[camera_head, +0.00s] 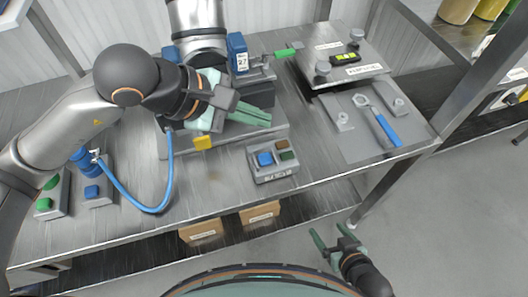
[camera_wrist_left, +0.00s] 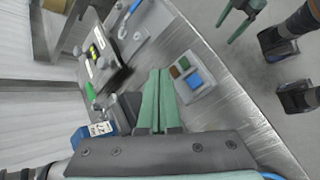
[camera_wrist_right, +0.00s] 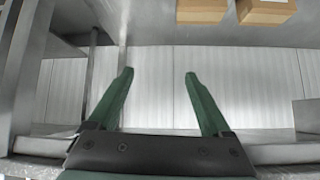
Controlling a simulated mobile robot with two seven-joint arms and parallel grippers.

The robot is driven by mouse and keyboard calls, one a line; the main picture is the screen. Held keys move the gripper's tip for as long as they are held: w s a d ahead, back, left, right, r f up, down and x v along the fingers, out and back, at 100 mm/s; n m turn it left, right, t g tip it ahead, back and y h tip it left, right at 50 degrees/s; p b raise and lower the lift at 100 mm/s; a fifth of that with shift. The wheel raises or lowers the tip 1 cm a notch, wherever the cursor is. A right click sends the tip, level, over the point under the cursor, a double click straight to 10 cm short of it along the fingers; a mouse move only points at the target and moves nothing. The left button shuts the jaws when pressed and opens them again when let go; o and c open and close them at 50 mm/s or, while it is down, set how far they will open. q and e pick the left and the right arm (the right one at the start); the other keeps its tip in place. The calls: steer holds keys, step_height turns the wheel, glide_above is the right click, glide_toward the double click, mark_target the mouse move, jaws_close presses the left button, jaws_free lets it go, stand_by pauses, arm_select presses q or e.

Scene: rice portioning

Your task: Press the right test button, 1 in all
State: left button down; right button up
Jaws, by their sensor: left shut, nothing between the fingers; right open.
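A small grey button box (camera_head: 272,178) sits near the front edge of the bench, with a blue, a brown and a green button on top. Its label is too small to read, so I cannot tell which button is the test button. The box also shows in the left wrist view (camera_wrist_left: 206,88), just right of my fingers. My left gripper (camera_head: 268,119) is shut and empty, behind and above this box, apart from it. My right gripper (camera_head: 329,233) is open and empty, low in front of the bench; its fingers also show in the right wrist view (camera_wrist_right: 159,75).
A box with green buttons (camera_head: 60,206) and a box with a blue button (camera_head: 104,197) stand at the bench's left. A blue hose (camera_head: 135,205) loops beside them. A blue-handled wrench (camera_head: 385,130) lies on a plate at right. Cardboard boxes (camera_head: 201,232) sit on the lower shelf.

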mark_target(259, 159)
arm_select(q)
steer(key=shift+f, duration=0.1)
arm_select(e)
steer(key=shift+f, duration=0.1)
arm_select(q)
step_height(259, 159, down, 8)
steer(key=b, duration=0.4)
steer(key=shift+b, duration=0.35)
steer(key=shift+f+b, duration=0.35)
steer(key=shift+b, duration=0.15)
steer(key=shift+r, duration=0.1)
arm_select(e)
steer(key=shift+y, duration=0.3)
steer(key=a+f, duration=0.1)
steer(key=w+a+f, duration=0.1)
steer(key=f, duration=0.1)
steer(key=shift+w+f, duration=0.2)
steer(key=shift+s+f, duration=0.25)
steer(key=shift+f, duration=0.1)
arm_select(q)
steer(key=shift+f+b, duration=0.45)
steer(key=shift+b, duration=0.25)
arm_select(e)
steer(key=shift+f, duration=0.6)
